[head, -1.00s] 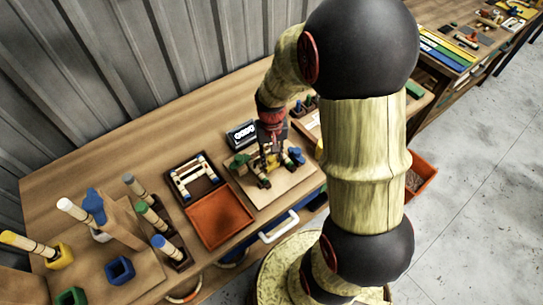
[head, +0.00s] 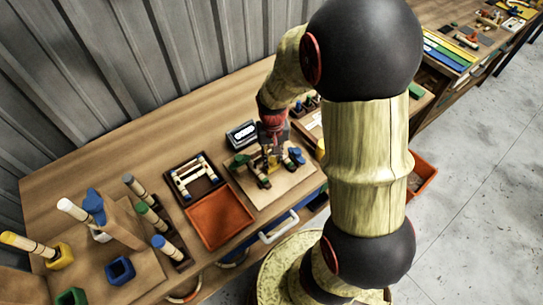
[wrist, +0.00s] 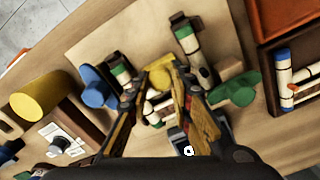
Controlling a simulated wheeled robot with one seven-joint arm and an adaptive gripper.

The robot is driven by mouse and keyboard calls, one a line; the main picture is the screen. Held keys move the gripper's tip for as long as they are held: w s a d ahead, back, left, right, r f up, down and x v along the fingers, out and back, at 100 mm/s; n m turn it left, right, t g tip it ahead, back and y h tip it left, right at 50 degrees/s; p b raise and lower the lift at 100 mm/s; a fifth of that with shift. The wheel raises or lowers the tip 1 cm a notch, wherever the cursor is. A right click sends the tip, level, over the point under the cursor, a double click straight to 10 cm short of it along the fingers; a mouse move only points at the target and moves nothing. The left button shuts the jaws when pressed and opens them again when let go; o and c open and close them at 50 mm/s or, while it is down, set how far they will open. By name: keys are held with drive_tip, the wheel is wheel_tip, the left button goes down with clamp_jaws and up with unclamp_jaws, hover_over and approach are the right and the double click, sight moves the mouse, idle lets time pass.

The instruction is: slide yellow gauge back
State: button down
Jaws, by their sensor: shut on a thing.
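The yellow gauge (wrist: 160,74) lies between the fingertips of my gripper (wrist: 162,82) in the wrist view, and the jaws are shut on it. It sits over the bending fixture on a pale wooden board (wrist: 130,35). In the head view my gripper (head: 271,150) is low over this board (head: 285,190), and the gauge is a small, partly hidden yellow patch. A green knob (wrist: 237,88) is right of the fingers and a blue knob (wrist: 97,88) left of them. Banded rods and dark blocks (wrist: 190,45) lie around the gauge. The fingers hide part of the fixture.
An orange tray (head: 220,217) and a dark rack tray (head: 193,178) stand left of the board. A display box (head: 241,134) stands behind it. Upright rods in holders (head: 135,187) stand further left. A yellow cylinder (wrist: 40,97) is at left in the wrist view.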

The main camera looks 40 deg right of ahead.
drive_tip(key=s+p, duration=0.1)
drive_tip(key=s, duration=0.6)
drive_tip(key=shift+d, duration=0.1)
drive_tip(key=shift+s, duration=0.3)
drive_tip(key=c, duration=1.8)
unclamp_jaws()
drive_tip(key=shift+s, duration=0.15)
drive_tip(key=shift+o, duration=1.2)
drive_tip(key=shift+r, duration=0.1)
